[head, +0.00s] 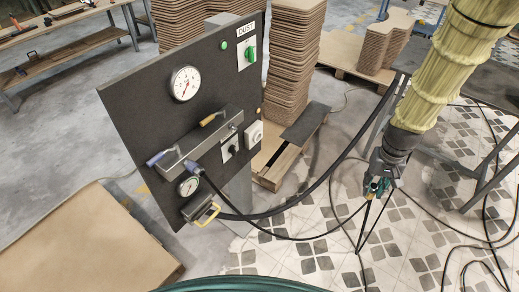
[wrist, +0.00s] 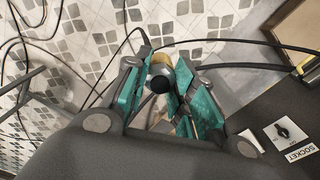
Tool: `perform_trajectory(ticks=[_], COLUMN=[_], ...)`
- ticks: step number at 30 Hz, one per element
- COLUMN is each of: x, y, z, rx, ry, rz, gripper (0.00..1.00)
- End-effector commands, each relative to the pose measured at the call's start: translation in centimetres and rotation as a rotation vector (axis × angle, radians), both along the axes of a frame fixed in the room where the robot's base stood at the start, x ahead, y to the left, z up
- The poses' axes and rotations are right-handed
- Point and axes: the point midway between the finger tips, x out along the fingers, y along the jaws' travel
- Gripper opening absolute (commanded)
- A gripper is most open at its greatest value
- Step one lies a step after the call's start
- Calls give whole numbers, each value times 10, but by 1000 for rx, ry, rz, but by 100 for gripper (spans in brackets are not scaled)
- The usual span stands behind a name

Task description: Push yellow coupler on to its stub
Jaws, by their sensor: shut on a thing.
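My gripper (head: 374,190) hangs over the tiled floor to the right of the black panel (head: 140,120), well apart from it. Its teal fingers (wrist: 168,92) are shut on the yellow coupler (wrist: 160,62), which shows a tan-yellow collar and a dark round end in the wrist view. In the head view the coupler is small and partly hidden by the fingers. A grey manifold (head: 183,153) on the panel carries a blue-handled lever (head: 156,158) and an orange-yellow-handled lever (head: 211,118). I cannot clearly make out the yellow coupler's stub.
A dark blue coupler (head: 193,167) with a black hose sits at the manifold. Black hoses cross between panel and gripper. Stacked boards (head: 290,55) stand behind.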

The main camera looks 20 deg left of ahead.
Motion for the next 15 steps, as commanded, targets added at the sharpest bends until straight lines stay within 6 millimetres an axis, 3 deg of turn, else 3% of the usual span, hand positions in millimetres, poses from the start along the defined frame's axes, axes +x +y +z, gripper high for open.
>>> perform_trajectory(ticks=[5,9,15], x=[24,55,92], y=[-3,1,9], z=[-49,-97,-142], rx=[-47,-106,-174], ry=[-47,-134,-301], rz=[112,280,508], gripper=[0,0,0])
